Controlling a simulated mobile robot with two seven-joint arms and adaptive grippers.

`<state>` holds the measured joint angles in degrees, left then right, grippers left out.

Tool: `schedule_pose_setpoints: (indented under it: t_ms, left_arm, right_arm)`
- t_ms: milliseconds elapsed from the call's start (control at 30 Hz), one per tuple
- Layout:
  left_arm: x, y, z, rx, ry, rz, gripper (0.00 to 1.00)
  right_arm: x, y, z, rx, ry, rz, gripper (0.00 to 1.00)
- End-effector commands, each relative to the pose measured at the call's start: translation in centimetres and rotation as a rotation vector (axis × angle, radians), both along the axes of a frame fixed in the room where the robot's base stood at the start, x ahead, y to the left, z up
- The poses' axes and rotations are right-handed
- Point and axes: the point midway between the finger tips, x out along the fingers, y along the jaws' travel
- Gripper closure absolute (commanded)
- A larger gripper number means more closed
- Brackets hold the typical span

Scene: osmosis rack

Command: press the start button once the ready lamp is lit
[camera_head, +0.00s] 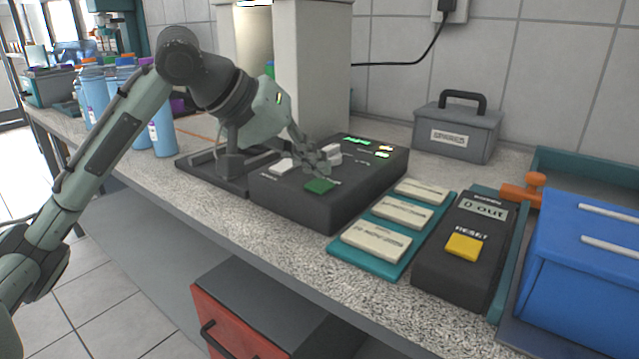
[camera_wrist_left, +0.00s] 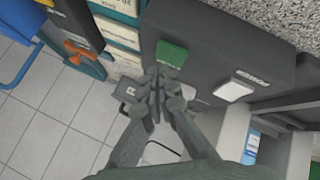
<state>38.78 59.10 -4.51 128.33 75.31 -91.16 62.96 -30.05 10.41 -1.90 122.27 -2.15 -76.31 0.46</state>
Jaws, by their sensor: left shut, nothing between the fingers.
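A dark control box (camera_head: 345,203) stands on the speckled counter. On its top are a green button (camera_head: 320,186), a white button (camera_head: 281,166) and a pale block partly behind my gripper. Small green and yellowish lights (camera_head: 384,152) glow at its back right; their labels are too small to read. My left gripper (camera_head: 322,171) is shut and empty, with its fingertips just above and behind the green button. In the left wrist view the closed fingertips (camera_wrist_left: 157,75) are close to the green button (camera_wrist_left: 171,54); I cannot tell whether they touch. My right gripper is not in view.
A teal tray with cream label plates (camera_head: 376,241) lies right of the box. Beyond it are a dark unit with a yellow RESET button (camera_head: 464,247) and a blue bin (camera_head: 585,270). A grey case (camera_head: 457,134) stands behind. Blue bottles (camera_head: 161,135) stand at left.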

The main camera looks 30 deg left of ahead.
Motion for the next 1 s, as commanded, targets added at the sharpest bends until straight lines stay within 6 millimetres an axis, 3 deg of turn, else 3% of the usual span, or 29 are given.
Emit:
schedule_pose_setpoints:
  t_ms: [1000]
  left_arm:
    - [-0.01, 0.01, -1.2, 0.001, -0.001, 0.0, 1.0]
  right_arm:
    - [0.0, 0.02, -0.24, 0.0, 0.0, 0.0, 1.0]
